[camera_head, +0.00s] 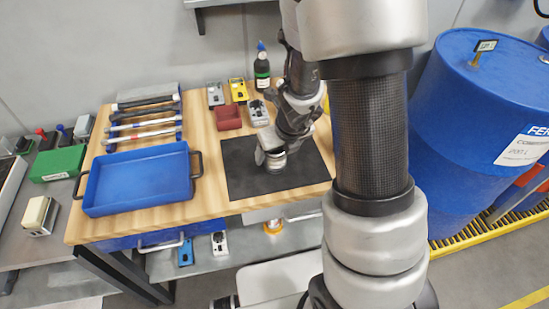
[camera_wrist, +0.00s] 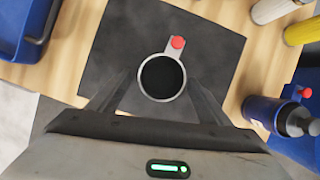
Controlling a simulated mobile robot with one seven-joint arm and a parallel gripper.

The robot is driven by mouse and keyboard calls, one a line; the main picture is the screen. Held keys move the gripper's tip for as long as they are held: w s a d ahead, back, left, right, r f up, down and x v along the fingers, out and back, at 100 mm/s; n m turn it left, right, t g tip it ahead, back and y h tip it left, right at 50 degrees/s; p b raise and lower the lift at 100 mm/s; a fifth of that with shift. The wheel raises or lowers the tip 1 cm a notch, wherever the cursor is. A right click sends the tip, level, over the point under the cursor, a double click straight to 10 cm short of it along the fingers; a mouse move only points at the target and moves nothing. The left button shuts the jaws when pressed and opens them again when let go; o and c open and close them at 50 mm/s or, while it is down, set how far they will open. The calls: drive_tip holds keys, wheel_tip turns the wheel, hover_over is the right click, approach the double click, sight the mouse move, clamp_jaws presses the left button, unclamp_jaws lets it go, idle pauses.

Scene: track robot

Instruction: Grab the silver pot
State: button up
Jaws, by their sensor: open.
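The silver pot (camera_wrist: 141,82) is a small round cup with a dark inside and a tab with a red knob, upright on the black mat (camera_wrist: 215,50). In the wrist view my gripper (camera_wrist: 160,84) is open, with one finger on each side of the pot. I cannot tell whether the fingers touch it. In the head view the pot (camera_head: 276,161) shows just below my gripper (camera_head: 272,154), which hides part of it. The mat (camera_head: 243,180) lies on the wooden table.
A blue tray (camera_head: 140,207) stands left of the mat on the table (camera_head: 212,205). A red box (camera_head: 228,117), a yellow device (camera_head: 239,91) and a dark bottle (camera_head: 262,72) stand behind. Large blue barrels (camera_head: 470,130) are at the right. The mat's front is clear.

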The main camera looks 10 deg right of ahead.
sight(274, 153)
drive_tip(key=b+x, duration=0.1)
drive_tip(key=x, duration=0.3)
drive_tip(key=shift+s+b, duration=0.1)
drive_tip(key=shift+b, duration=0.3)
drive_tip(key=shift+d+r, duration=0.1)
drive_tip(key=c, duration=1.2)
